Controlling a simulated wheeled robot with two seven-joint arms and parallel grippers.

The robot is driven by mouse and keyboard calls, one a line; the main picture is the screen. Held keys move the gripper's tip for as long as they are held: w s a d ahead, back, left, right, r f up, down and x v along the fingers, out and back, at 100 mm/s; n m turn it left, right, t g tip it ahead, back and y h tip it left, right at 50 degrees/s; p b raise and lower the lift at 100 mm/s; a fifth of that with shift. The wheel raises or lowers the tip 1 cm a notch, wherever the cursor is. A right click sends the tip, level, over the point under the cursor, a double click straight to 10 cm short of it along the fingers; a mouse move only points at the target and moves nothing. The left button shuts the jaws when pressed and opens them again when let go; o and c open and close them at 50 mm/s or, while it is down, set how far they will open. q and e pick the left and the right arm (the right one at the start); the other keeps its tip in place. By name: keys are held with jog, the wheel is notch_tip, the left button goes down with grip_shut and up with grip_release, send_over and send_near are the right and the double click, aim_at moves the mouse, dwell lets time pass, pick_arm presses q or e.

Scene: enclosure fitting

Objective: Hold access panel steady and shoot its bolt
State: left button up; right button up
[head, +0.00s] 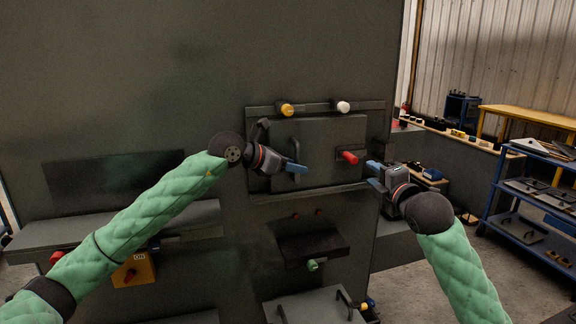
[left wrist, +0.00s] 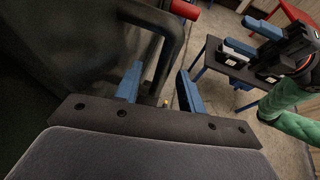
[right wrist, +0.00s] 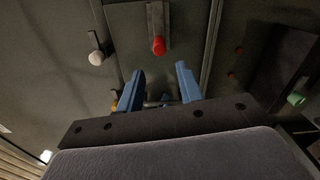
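The access panel (head: 320,135) is a dark plate set in a frame on the large enclosure wall. A dark bar handle (head: 291,158) stands on its left part. The bolt's red knob (head: 349,157) sticks out near the panel's right edge; it also shows in the right wrist view (right wrist: 158,45). My left gripper (head: 294,167) is at the handle. In the left wrist view its fingers (left wrist: 160,92) are apart with the handle (left wrist: 166,60) between them. My right gripper (head: 375,172) is right of the red knob. Its fingers (right wrist: 160,85) are apart and empty, with the knob beyond them.
A yellow knob (head: 287,109) and a white knob (head: 343,106) sit on the frame above the panel. Below are a dark ledge (head: 312,244) and a green knob (head: 313,265). A blue shelf cart (head: 520,232) stands to the right, with open floor before it.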

pick_arm(q)
jog(key=shift+c, duration=0.2)
grip_shut()
